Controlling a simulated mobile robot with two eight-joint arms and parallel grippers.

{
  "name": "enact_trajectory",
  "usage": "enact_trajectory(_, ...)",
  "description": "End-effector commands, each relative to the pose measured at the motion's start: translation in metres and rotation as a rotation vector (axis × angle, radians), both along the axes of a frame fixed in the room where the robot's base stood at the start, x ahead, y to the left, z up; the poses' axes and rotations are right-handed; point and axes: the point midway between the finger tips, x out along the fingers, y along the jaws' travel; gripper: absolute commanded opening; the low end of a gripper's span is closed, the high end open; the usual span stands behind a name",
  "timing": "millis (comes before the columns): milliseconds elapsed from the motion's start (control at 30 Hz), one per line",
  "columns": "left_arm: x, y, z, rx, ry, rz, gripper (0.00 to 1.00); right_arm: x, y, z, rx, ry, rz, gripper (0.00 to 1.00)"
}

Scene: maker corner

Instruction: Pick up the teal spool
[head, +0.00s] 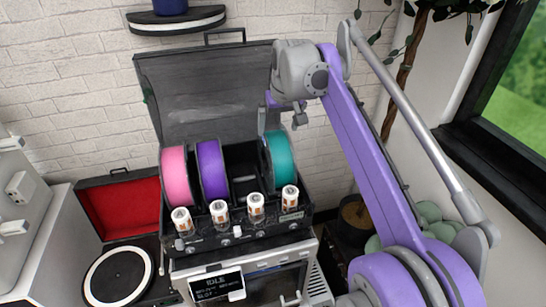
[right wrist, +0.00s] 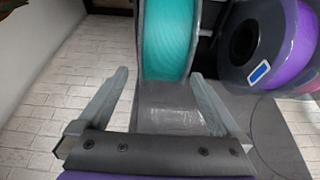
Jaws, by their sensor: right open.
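The teal spool (head: 281,160) stands upright at the right end of a row of spools in an open black box on top of a machine. It also shows in the right wrist view (right wrist: 168,40), at the top centre, ahead of the fingertips. My right gripper (right wrist: 160,76) is open and empty, its two fingers spread to either side of the spool's lower part. The fingers look short of the spool. In the head view the right hand is mostly hidden behind its wrist, just above the teal spool. My left gripper is not in view.
A purple spool (head: 212,170) and a pink spool (head: 175,177) share the box, with a gap before the teal one. The raised dark lid (head: 200,95) stands behind. Several white-capped cylinders line the front. A record player (head: 118,275) is at left.

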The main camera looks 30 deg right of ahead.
Motion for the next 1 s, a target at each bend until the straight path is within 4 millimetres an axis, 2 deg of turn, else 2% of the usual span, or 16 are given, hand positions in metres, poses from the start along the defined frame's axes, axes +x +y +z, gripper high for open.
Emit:
enact_trajectory(100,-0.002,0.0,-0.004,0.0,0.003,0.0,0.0,0.007,-0.001,-0.019,0.0,0.001,0.001,1.0)
enact_trajectory(333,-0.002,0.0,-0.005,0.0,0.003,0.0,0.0,0.013,-0.002,-0.036,0.0,0.0,0.001,1.0)
enact_trajectory(600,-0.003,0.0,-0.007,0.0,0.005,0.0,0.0,0.025,-0.001,-0.072,0.0,-0.001,0.0,1.0)
enact_trajectory(933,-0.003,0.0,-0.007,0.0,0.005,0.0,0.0,0.027,-0.002,-0.078,0.0,-0.001,0.0,1.0)
enact_trajectory(1000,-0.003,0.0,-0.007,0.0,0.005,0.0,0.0,0.027,-0.002,-0.078,0.0,-0.001,0.0,0.87)
